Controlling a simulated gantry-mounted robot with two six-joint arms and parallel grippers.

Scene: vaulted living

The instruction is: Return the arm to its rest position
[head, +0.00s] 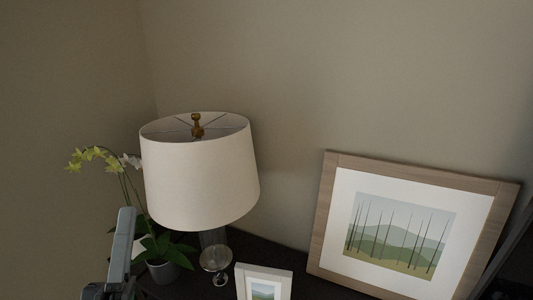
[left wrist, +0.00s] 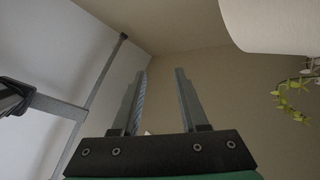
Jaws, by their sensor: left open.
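My left gripper (head: 121,250) shows at the lower left of the head view, in front of the potted orchid and left of the lamp. In the left wrist view its two fingers (left wrist: 161,100) stand apart with nothing between them but wall and ceiling behind. It is open and empty. The rest of the left arm is mostly out of the head view. My right gripper does not show in either view.
A table lamp (head: 198,180) with a white shade stands on a dark surface (head: 262,250). A potted orchid (head: 165,262) stands left of it. A large wood-framed picture (head: 327,215) leans at the right, and a small white frame (head: 265,272) stands in front.

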